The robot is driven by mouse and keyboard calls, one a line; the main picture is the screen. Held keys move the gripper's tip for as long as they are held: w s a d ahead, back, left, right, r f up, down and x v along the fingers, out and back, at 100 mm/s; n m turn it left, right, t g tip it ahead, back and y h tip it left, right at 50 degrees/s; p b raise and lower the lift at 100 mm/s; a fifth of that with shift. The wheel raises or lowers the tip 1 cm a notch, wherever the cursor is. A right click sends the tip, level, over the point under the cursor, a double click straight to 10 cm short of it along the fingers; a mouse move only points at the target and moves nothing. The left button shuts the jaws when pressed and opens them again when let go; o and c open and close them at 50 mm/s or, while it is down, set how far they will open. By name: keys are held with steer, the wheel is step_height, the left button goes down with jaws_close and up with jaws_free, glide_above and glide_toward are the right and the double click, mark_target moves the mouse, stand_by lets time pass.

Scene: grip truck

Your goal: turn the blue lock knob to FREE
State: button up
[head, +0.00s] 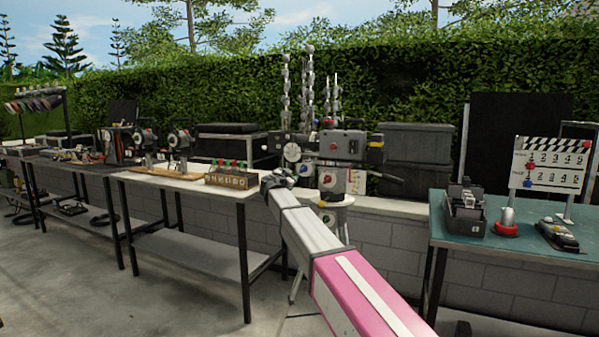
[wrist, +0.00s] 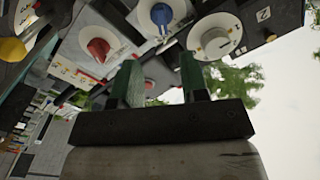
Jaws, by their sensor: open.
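The blue lock knob (wrist: 161,15) shows at the top middle of the wrist view, on a round white dial on a grey panel. Its pointer setting is too small to read. My gripper (wrist: 160,72) is open, with two green fingers apart and nothing held between them. The blue knob appears beyond the fingertips, above the gap between them, and is not gripped. In the head view my gripper (head: 275,181) is beside the grey camera rig (head: 345,147) on its tripod. I cannot make out the blue knob clearly there.
Another red knob (wrist: 148,84) shows between the fingers.

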mark_target(301, 170)
steer(key=x, duration=1)
steer(key=shift+w+d, duration=0.1)
steer(key=shift+w, duration=0.3)
steer(key=shift+c, duration=0.3)
jaws_close()
